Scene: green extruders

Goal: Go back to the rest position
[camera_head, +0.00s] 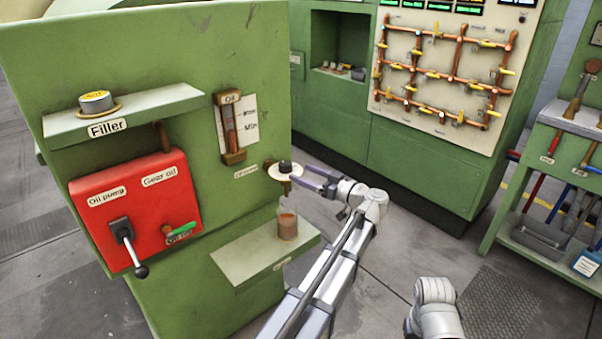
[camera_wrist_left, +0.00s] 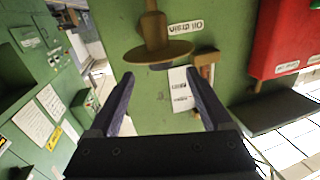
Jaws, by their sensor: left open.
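My left gripper (camera_head: 300,178) is open, its dark fingers reaching toward the green machine's side, beside the oil drain (camera_head: 284,171) with its pale disc and dark knob. In the left wrist view the open gripper (camera_wrist_left: 160,85) has nothing between its fingers. There the drain's brown disc and stem (camera_wrist_left: 158,50) appear beyond the fingertips, near an "Oil drain" label; I cannot tell the exact gap. A white and grey arm part of mine shows at the bottom right of the head view, but no right gripper fingers are visible.
A glass jar with brown contents (camera_head: 288,226) stands on the lower green shelf (camera_head: 240,262), below the drain. A red oil pump box (camera_head: 135,210) is on the machine's front. A pipe panel (camera_head: 440,80) and tool rack (camera_head: 560,130) stand beyond. Floor (camera_head: 390,255) at right is clear.

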